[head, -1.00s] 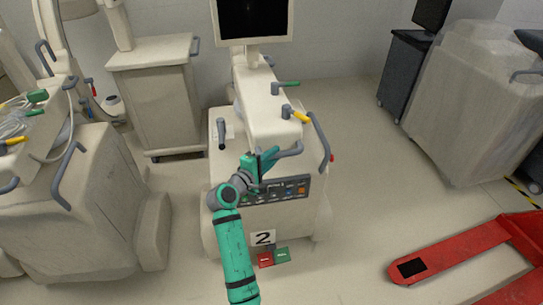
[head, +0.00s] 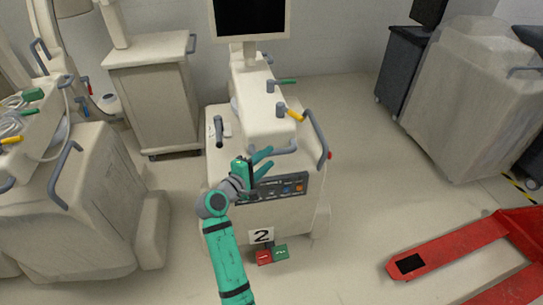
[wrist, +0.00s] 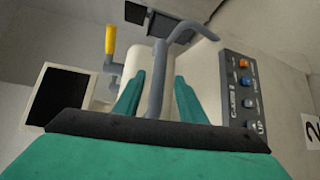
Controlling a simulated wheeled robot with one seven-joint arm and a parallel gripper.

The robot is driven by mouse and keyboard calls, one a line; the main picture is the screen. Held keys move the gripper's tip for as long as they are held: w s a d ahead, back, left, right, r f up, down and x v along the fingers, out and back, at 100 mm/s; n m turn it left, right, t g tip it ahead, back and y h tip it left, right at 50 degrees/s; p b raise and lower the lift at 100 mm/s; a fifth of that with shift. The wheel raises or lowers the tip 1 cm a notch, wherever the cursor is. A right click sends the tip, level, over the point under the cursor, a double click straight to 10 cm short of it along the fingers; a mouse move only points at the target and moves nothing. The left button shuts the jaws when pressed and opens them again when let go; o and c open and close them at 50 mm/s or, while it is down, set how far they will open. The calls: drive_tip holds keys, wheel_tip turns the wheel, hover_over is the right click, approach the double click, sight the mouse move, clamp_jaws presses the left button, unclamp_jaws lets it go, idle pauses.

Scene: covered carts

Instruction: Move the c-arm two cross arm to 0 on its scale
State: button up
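C-arm two is the off-white cart marked with a 2 label (head: 261,235). Its cross arm (head: 262,112) is the pale beam on top, with a grey handle (head: 287,149) at its near end. In the wrist view the grey bar (wrist: 157,88) runs between the two teal fingers. My gripper (head: 268,160) is at this near end, fingers spread; it also shows in the wrist view (wrist: 157,92). Gaps show beside the bar, so the fingers do not look closed on it. A yellow-tipped lever (head: 291,113) and a green-tipped lever (head: 285,82) sit on the beam's right side. No scale marks are readable.
A button panel (head: 280,189) is on the cart's front, with red and green pedals (head: 272,254) below. Another draped cart (head: 75,215) stands left. A red pallet jack (head: 440,252) lies at lower right. Floor is clear between it and c-arm two.

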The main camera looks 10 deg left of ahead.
drive_tip(key=v, duration=0.6)
drive_tip(key=shift+s, duration=0.15)
idle(0.7)
drive_tip(key=s+d+f+m+g+y, duration=0.1)
drive_tip(key=s+d+f+m+y, duration=0.3)
drive_tip(key=s+f, duration=0.65)
drive_tip(key=s+d+f+n+g+y, duration=0.15)
drive_tip(key=s+d+f, duration=0.35)
drive_tip(key=s+f, duration=0.55)
drive_tip(key=s+d+f+m+t+y, duration=0.15)
drive_tip(key=s+d+m, duration=0.35)
drive_tip(key=s, duration=0.6)
drive_tip(key=s+d+r+m+t+h, duration=0.1)
drive_tip(key=s+d+r+m, duration=0.4)
drive_tip(key=s, duration=0.9)
wheel_tip(320, 180, up, 5)
drive_tip(key=m, duration=0.3)
drive_tip(key=shift+d, duration=0.25)
